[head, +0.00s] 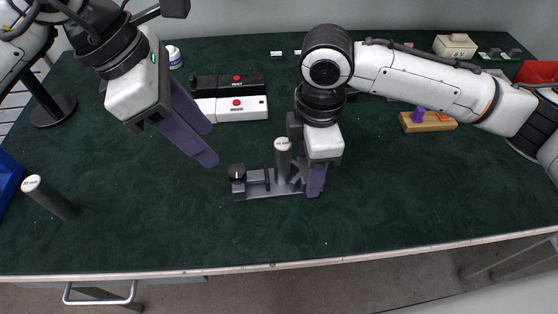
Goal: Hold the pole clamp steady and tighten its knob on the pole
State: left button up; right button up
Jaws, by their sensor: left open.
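The grey pole clamp (262,191) lies low at the middle of the table, around or against a short upright grey pole (283,155) with a pale top. Its black knob (237,172) is at the clamp's left end. My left gripper (208,146) is open and empty, with purple fingers above and to the left of the knob, apart from it. My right gripper (314,186) points down at the clamp's right end, right beside the pole. Its fingers overlap the clamp there, and the far finger is mostly hidden, so its grip is unclear.
A second grey pole (50,198) leans in view at the left, near a blue bin (8,180). Behind stand a black box (228,86) and a white box (232,108) with red buttons. A wooden block with a purple piece (428,122) is at right. The front table is clear.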

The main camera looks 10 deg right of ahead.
pick_arm(q)
jog(key=n+y, duration=0.4)
jog(key=n, duration=1.4)
send_near(237, 171)
notch_tip(237, 171, down, 8)
jog(key=shift+w, duration=0.15)
jog(key=c, duration=1.1)
